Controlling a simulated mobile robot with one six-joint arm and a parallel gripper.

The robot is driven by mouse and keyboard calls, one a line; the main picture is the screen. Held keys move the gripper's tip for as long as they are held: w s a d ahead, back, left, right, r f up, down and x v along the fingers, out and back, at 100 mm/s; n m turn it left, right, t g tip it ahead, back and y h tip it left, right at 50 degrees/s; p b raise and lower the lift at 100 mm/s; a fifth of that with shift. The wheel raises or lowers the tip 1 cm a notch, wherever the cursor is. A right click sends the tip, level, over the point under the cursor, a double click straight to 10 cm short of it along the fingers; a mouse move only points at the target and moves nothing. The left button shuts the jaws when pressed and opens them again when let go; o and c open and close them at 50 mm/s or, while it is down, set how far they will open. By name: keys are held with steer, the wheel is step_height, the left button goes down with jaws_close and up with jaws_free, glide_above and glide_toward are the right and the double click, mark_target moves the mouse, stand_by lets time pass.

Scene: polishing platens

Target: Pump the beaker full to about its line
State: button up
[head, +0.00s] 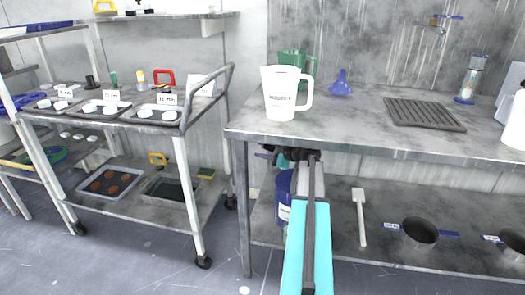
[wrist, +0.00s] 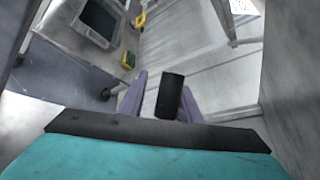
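A clear upright vessel with a blue base (head: 471,80) stands at the back right. I cannot make out a pump for certain. My gripper (head: 290,154) is just below the bench's front edge, under the white jug and apart from it. In the wrist view its two purplish fingers (wrist: 160,98) stand apart, with a dark block (wrist: 171,92) between them, nearer the right finger.
A green jug (head: 294,63), blue funnel (head: 340,84) and dark ribbed mat (head: 424,113) are on the bench (head: 350,130). A white container (head: 515,122) is cut off at right. A blue drum (head: 284,192) and pans are below. A trolley (head: 183,165) stands left.

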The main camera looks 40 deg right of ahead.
steer(key=shift+s, duration=0.15)
steer(key=p+v, duration=0.2)
steer(key=v, duration=1.1)
steer(key=shift+s+p, duration=0.25)
steer(key=shift+p, duration=0.1)
steer(key=shift+r, duration=0.1)
